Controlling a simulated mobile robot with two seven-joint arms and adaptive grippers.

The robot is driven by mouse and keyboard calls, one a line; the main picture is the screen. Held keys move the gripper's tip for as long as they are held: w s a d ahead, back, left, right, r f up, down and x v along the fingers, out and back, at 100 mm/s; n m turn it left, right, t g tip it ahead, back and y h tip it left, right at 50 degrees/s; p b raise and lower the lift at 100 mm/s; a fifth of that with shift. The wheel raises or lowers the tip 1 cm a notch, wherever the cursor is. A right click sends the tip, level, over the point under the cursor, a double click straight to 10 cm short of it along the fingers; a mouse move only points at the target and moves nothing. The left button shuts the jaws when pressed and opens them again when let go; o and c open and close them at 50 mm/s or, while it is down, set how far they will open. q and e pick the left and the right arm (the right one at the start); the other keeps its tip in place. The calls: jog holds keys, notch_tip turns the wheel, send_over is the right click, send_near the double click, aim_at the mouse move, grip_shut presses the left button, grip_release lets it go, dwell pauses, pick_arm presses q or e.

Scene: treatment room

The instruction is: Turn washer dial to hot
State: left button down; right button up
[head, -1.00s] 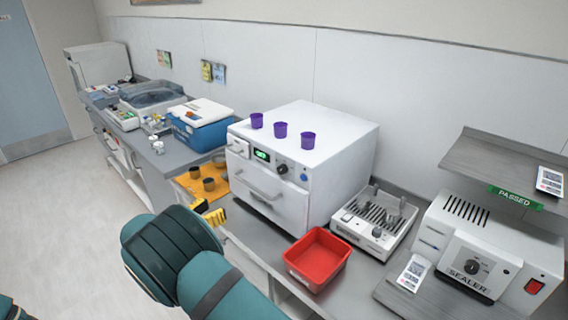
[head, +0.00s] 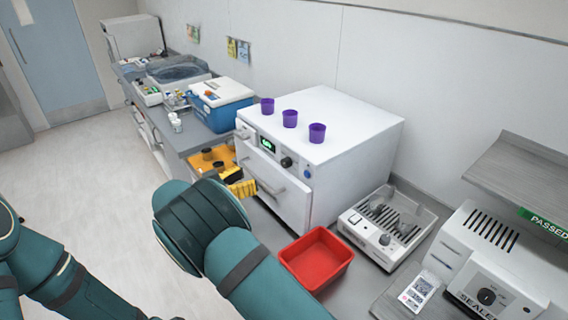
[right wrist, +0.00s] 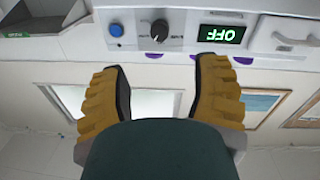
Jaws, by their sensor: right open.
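The washer appears to be the white box-shaped machine (head: 335,150) on the counter, with a lit green display (head: 267,145), a dark dial (head: 287,162) and a blue button on its front. In the right wrist view the front appears upside down; the display (right wrist: 221,34) reads OFF and the dial (right wrist: 160,30) sits between it and the blue button (right wrist: 115,29). My right gripper (head: 240,183), with yellow fingers, is in front of the machine, apart from the dial. In the right wrist view the gripper (right wrist: 160,72) is open and empty, its fingers either side below the dial. My left gripper is out of view.
Purple cups (head: 290,118) stand on the machine. A red bin (head: 316,258) and a white slotted device (head: 387,228) are to its right, with a sealer (head: 500,262) beyond.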

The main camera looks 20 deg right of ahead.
aim_at(283, 164)
jog(key=p+x, duration=0.1)
jog(key=x, duration=1)
jog(key=shift+d, duration=0.4)
jog(key=shift+c, duration=0.4)
grip_shut()
